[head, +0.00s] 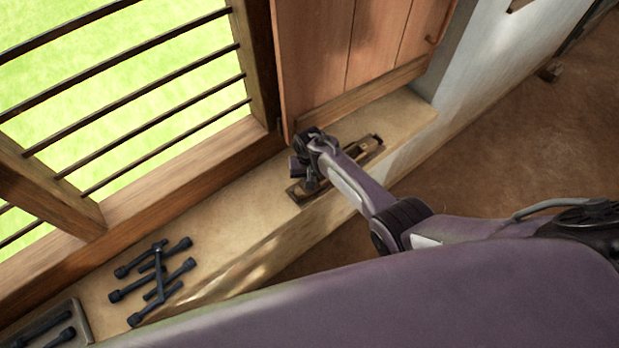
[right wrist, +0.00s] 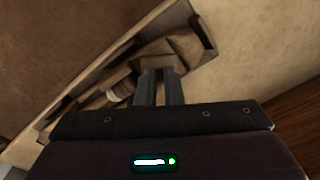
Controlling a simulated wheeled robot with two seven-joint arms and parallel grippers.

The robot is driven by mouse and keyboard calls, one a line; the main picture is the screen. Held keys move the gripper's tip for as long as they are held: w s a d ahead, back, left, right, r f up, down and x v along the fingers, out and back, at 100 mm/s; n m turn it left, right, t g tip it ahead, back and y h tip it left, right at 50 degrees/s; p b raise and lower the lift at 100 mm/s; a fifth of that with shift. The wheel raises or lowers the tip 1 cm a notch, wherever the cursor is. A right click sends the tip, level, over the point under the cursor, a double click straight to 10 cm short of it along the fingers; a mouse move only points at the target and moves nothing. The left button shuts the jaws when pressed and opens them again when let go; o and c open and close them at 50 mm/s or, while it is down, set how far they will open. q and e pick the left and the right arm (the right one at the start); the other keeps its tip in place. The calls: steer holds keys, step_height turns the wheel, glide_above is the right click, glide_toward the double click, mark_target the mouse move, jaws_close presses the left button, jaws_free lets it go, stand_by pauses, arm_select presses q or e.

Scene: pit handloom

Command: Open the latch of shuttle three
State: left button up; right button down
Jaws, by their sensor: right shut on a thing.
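A long brown wooden piece, seemingly the shuttle in a low rimmed tray (head: 371,153), lies on the window ledge in the head view. The right wrist view shows the tray's rim (right wrist: 97,72), a wooden block (right wrist: 184,46) and a round part with a pale band (right wrist: 121,90). My right gripper (right wrist: 160,77) is over it, its fingers close together and shut on a small part there. It also shows in the head view (head: 308,181). The fingers hide what they hold, so I cannot tell the latch's position. My left gripper is not in view.
Several dark rods with thick ends (head: 155,280) lie on the ledge (head: 235,235) at left. A dark tray (head: 84,325) with more rods is in the lower left corner. A barred window and a wooden shutter (head: 350,50) stand behind the ledge.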

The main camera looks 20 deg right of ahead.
steer(key=n, duration=0.6)
stand_by(0.6)
steer(key=c, duration=1.8)
jaws_free()
steer(key=shift+r, duration=0.1)
steer(key=shift+r, duration=0.3)
steer(key=shift+r+p, duration=0.55)
steer(key=shift+r, duration=2.95)
